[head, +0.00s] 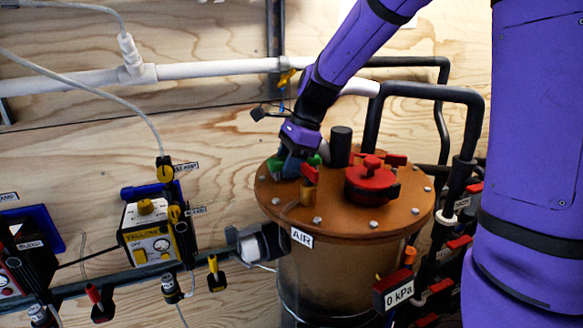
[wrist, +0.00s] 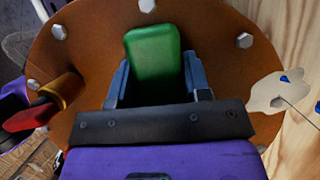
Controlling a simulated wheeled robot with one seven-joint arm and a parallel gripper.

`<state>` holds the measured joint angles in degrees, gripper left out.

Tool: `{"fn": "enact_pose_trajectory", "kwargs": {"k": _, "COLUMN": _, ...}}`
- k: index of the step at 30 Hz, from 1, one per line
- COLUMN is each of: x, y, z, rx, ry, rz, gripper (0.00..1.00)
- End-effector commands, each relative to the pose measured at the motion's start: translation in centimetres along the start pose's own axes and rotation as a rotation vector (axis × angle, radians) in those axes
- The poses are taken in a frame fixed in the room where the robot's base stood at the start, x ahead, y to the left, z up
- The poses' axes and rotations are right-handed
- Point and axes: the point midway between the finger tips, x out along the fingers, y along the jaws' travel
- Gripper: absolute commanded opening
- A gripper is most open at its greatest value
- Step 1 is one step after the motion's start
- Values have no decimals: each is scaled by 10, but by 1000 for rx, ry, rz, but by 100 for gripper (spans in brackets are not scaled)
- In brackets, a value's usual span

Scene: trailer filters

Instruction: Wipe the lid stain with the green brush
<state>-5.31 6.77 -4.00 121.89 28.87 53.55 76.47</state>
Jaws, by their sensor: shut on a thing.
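My gripper (head: 298,165) is shut on the green brush and is low over the back left part of the brown round lid (head: 345,222). In the wrist view, the green brush (wrist: 154,52) sits between the two blue-grey fingers, over the brown lid (wrist: 85,55). In the head view, only a bit of the green brush (head: 314,160) shows beside the fingers. I cannot tell whether the brush touches the lid. I cannot make out the stain clearly; the gripper and brush hide part of the lid.
A red cap (head: 371,183), a black post (head: 341,146) and a red-handled brass valve (head: 308,190) stand on the lid near my gripper. Bolts ring its edge. Black pipes (head: 430,92) rise at the right. A yellow-and-white box (head: 150,235) is at the left.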

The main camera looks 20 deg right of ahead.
Motion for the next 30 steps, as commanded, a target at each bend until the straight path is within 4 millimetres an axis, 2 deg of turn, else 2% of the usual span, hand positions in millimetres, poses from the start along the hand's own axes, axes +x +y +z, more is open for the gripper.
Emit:
{"fn": "enact_pose_trajectory", "kwargs": {"k": 11, "x": -1, "y": -16, "z": 1, "rx": 0, "ry": -1, "rz": -2, "gripper": 18}}
{"fn": "enact_pose_trajectory", "kwargs": {"k": 22, "x": 2, "y": -43, "z": 2, "rx": 0, "ry": -1, "rz": -3, "gripper": 18}}
{"fn": "enact_pose_trajectory", "kwargs": {"k": 30, "x": 2, "y": -45, "z": 2, "rx": 0, "ry": -1, "rz": -3, "gripper": 18}}
